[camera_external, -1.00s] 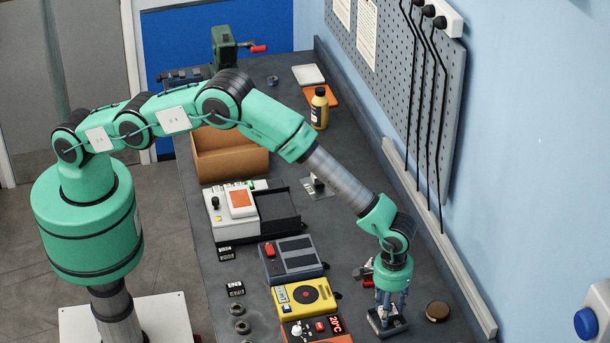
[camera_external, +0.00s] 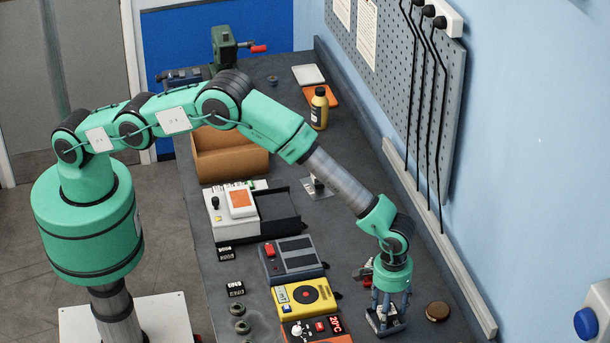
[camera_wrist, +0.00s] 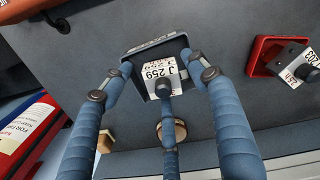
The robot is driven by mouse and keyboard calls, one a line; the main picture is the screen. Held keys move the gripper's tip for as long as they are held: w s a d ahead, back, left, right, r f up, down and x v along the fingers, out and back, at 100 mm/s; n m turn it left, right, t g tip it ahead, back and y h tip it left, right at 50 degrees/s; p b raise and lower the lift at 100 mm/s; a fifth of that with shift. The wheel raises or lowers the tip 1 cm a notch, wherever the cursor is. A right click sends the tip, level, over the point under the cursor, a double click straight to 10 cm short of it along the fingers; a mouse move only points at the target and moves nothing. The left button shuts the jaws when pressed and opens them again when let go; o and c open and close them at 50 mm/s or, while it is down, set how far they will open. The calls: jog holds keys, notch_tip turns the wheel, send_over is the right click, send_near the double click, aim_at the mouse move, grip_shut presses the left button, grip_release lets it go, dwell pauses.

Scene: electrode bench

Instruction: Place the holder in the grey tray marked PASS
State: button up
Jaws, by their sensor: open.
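The holder (camera_wrist: 159,80), a pale block with a black knob and a label reading J 259, sits inside the grey tray (camera_wrist: 130,54). The tray has small lettering along its rim that I cannot read for certain. In the external view the grey tray (camera_external: 371,323) lies under my gripper (camera_external: 387,317), and the holder is mostly hidden by the fingers. In the wrist view my gripper (camera_wrist: 162,84) is open, its three blue fingers spread around the holder. I cannot tell whether any finger touches it.
A red tray (camera_wrist: 254,62) beside it holds another labelled holder (camera_wrist: 293,64). A round brown-topped object (camera_external: 437,311) stands right of the grey tray. A yellow device (camera_external: 305,295) and an orange device (camera_external: 318,330) stand to its left. The wall side has a raised ledge (camera_external: 440,235).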

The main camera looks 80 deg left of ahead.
jog(key=shift+r, duration=0.15)
notch_tip(320, 180, up, 12)
dwell(0.6)
jog(key=shift+a+r, duration=0.1)
dwell(0.5)
